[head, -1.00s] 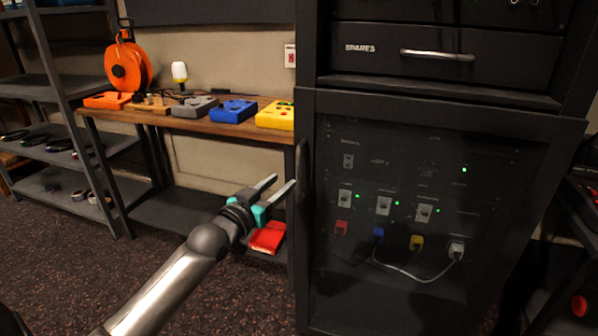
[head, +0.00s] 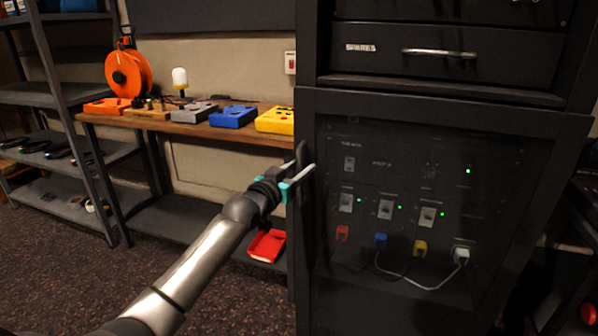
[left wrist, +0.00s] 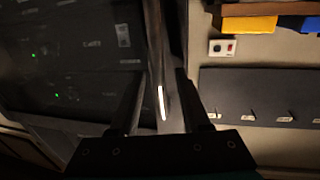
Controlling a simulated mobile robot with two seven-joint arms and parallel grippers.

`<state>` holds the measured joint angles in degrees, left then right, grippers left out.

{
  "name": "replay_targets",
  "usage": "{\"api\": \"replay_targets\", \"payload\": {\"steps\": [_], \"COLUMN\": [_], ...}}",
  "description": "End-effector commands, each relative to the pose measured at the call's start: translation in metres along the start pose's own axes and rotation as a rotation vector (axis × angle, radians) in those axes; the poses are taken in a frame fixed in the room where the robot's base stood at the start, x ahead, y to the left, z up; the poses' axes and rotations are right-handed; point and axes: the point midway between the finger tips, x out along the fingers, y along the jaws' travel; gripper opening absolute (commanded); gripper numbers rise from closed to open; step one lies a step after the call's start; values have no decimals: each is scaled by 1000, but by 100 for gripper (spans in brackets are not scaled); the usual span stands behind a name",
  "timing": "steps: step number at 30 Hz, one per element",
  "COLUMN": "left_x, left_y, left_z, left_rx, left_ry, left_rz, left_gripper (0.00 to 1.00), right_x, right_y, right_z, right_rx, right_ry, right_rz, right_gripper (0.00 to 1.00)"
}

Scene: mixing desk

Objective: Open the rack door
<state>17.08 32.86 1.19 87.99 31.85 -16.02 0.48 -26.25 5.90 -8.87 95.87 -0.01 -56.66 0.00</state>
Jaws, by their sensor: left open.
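The rack door (head: 400,305) is a dark framed panel with a see-through window, and it looks shut. Its dark vertical handle (head: 303,190) is on the left edge. My left gripper (head: 304,160) is at this handle, with its fingers reaching to either side of it. In the left wrist view, the handle (left wrist: 163,100) with a bright glint runs between the two spread fingers (left wrist: 160,100). The fingers stand apart from each other and do not look closed on it. My right gripper is in neither view.
Behind the window are switches, green lights and coloured plugs (head: 381,240). A drawer (head: 440,58) marked SPARES is above the door. Left of the rack, a wooden bench (head: 190,128) holds coloured boxes, with a red object (head: 267,245) below. Floor at the lower left is clear.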

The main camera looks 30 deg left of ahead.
Motion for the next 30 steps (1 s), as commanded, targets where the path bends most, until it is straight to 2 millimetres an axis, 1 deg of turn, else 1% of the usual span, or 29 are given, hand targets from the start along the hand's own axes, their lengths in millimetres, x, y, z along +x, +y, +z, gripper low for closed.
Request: {"api": "replay_targets", "payload": {"steps": [8, 11, 21, 30], "left_x": [1, 1, 1, 1], "left_y": [0, 0, 0, 0], "left_z": [0, 0, 0, 0], "left_rx": [1, 1, 1, 1], "left_ry": [-1, 0, 0, 0], "left_rz": [0, 0, 0, 0], "left_gripper": [47, 38, 0, 0], "right_x": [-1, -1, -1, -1], "right_y": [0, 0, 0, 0], "right_z": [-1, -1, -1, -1], "right_rx": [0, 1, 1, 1], "right_ry": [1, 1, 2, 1], "right_rz": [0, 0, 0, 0], "right_gripper": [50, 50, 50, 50]}}
